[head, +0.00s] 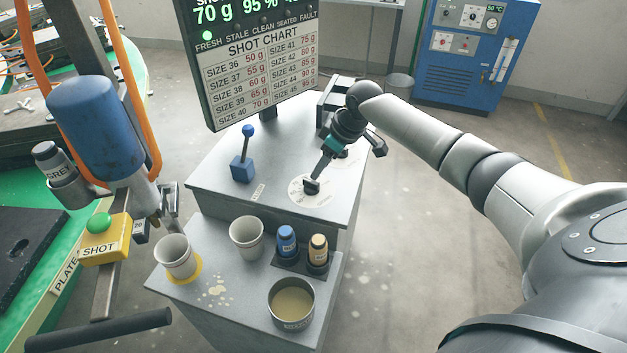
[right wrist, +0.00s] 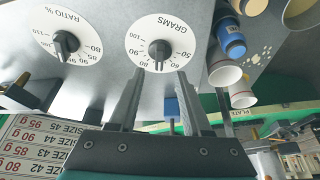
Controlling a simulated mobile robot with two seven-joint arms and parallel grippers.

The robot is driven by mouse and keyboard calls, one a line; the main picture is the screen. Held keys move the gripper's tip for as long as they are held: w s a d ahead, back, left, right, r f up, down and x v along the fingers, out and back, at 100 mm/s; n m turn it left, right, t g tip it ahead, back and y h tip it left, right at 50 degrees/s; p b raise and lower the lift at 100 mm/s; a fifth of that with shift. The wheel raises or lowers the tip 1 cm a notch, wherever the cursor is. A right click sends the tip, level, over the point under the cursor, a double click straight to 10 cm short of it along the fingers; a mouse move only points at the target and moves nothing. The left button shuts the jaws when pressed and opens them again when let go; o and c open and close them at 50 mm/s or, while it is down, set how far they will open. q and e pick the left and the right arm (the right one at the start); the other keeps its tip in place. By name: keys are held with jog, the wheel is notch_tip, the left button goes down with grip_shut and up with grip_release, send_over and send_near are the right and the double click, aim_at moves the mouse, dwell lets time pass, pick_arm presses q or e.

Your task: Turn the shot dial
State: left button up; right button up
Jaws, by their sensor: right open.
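The grams dial (right wrist: 158,24) is a white disc with a black knob (right wrist: 160,50), on the grey sloping console top. In the head view the same dial (head: 299,192) is partly hidden by my right gripper (head: 318,172). That gripper points down at the knob from above. In the right wrist view its two fingers (right wrist: 161,76) are apart, with the knob in line with the gap, just beyond the tips. I cannot tell whether they touch it. The ratio dial (right wrist: 65,20) is beside it. The display (head: 245,12) reads 70 g. My left gripper is not in view.
A blue lever (head: 243,165) stands left of the dial. Paper cups (head: 246,232), blue and tan bottles (head: 287,240) and a metal bowl (head: 291,303) stand on the lower shelf. The shot chart panel (head: 262,75) rises behind. A yellow SHOT button box (head: 105,246) is at left.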

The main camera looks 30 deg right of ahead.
aim_at(312, 181)
jog(key=shift+b+x, duration=0.7)
jog(key=shift+x, duration=2.45)
grip_shut()
